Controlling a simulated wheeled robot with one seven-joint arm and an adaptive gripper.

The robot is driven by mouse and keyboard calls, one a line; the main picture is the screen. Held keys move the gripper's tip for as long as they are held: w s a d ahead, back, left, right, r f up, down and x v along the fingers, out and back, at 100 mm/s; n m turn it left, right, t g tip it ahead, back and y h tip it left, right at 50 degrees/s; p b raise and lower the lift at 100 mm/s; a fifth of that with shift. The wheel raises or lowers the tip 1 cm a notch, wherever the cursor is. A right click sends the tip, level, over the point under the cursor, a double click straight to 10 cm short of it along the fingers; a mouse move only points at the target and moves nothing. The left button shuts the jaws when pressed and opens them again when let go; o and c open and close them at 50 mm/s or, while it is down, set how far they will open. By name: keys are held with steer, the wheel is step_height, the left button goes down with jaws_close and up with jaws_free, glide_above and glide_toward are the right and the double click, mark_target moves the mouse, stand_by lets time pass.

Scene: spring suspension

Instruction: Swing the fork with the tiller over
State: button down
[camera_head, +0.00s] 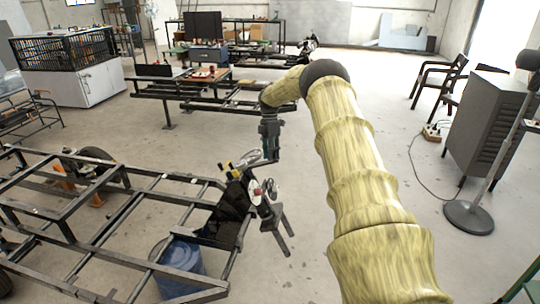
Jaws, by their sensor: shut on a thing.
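My gripper (267,158) hangs from my yellow-sleeved arm near the middle of the head view, pointing down. It is shut on what looks like the tiller (248,163), at the near right end of a black frame. The exact contact is too small to make out. The dark fork (276,222) is just below my gripper, with its legs slanting down to the right above the floor. A small silver and red part (264,193) sits at the top of the fork.
The black tube frame (118,245) fills the lower left, with a blue drum (180,262) within it. A grey cabinet (487,128) and a round stand base (468,217) are at right. Work tables (190,88) stand behind.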

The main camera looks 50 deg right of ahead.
steer(key=c, duration=1.2)
jaws_free()
steer(key=shift+s, duration=0.15)
steer(key=v, duration=1.2)
